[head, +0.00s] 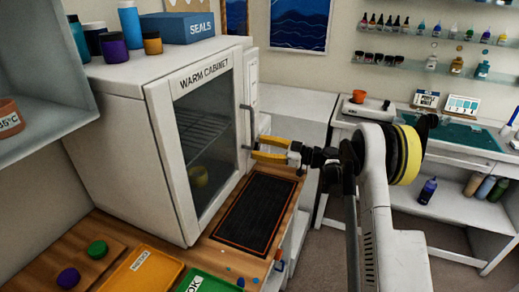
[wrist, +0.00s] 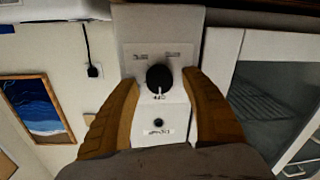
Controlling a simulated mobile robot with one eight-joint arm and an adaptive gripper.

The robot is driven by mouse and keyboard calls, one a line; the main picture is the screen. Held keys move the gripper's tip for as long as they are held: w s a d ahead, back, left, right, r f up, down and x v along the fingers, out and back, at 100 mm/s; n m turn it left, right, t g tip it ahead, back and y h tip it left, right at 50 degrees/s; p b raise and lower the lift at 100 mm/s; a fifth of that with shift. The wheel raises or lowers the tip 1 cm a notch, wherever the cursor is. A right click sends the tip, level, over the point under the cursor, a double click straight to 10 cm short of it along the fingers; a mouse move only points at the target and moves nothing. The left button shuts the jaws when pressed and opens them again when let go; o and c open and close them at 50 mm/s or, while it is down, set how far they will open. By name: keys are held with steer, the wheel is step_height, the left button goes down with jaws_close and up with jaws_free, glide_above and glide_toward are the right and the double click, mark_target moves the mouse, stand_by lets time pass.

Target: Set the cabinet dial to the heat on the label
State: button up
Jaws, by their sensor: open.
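The white warm cabinet (head: 125,120) stands at the left with its glass door shut. Its control panel (head: 252,90) is a narrow strip right of the door. In the wrist view the black round dial (wrist: 159,79) shows on the panel, its white mark toward the picture's bottom; small labels around it are too blurred to read. My gripper (head: 256,147) is open at the panel, its yellow fingers on either side of the dial; I cannot tell whether they touch it.
A door handle (head: 246,125) is close left of my gripper. A black mat (head: 255,210), yellow tray (head: 145,272) and green tray (head: 205,282) are on the wooden counter below.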

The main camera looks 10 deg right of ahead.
jaws_close()
